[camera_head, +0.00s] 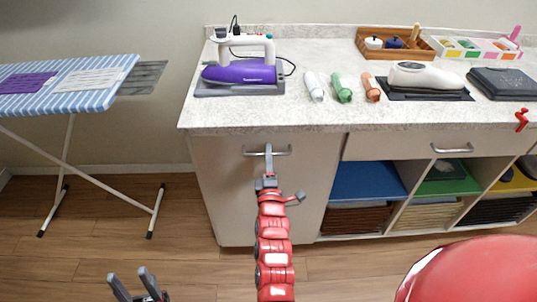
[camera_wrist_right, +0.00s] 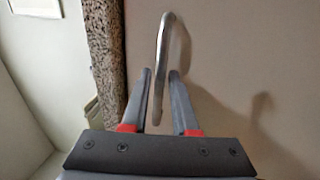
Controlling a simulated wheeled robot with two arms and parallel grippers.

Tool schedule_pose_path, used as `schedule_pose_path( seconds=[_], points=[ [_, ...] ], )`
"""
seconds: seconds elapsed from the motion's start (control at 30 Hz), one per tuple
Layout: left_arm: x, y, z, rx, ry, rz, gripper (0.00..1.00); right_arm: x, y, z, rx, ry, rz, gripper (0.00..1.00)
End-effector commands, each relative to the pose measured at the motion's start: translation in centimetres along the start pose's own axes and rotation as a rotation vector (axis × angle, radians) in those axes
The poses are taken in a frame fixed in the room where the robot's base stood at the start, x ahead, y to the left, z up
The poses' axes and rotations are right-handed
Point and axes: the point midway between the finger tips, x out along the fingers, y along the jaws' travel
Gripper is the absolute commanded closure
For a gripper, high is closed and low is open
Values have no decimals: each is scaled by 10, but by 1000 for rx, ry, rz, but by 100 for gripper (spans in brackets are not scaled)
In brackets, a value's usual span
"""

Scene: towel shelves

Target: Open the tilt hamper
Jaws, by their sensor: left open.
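The tilt hamper (camera_head: 230,190) is a tall light panel at the left end of the counter cabinet, and its front looks closed and flush. A metal bar handle (camera_head: 284,153) is near its top. My right gripper (camera_head: 268,158) is at the handle, at the end of the red arm. In the right wrist view, the handle (camera_wrist_right: 162,60) runs between the two fingers of my right gripper (camera_wrist_right: 160,72), with a visible gap on each side. My left gripper (camera_head: 132,278) is open and empty, low over the floor at the left.
The counter (camera_head: 320,117) above holds a purple iron (camera_head: 240,73), several bottles and a wooden tray (camera_head: 395,46). An ironing board (camera_head: 95,75) stands at the left. Open shelves with folded towels (camera_head: 355,220) are right of the hamper. The floor before it is clear.

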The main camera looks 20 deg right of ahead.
Motion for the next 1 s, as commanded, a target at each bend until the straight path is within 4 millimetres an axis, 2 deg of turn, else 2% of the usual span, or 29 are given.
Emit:
schedule_pose_path(
  seconds=[0.1, 0.37, 0.5, 0.53, 1.0],
  points=[
    [0, 0, 0, 0, 0, 0, 50, 6, 0, 0, 1, 0, 1, 73],
    [0, 0, 0, 0, 0, 0, 50, 6, 0, 0, 1, 1, 0, 73],
    [0, 0, 0, 0, 0, 0, 50, 6, 0, 0, 1, 1, 0, 98],
    [0, 0, 0, 0, 0, 0, 50, 6, 0, 0, 1, 1, 0, 100],
    [0, 0, 0, 0, 0, 0, 50, 6, -1, 0, 1, 1, -1, 100]
  ],
)
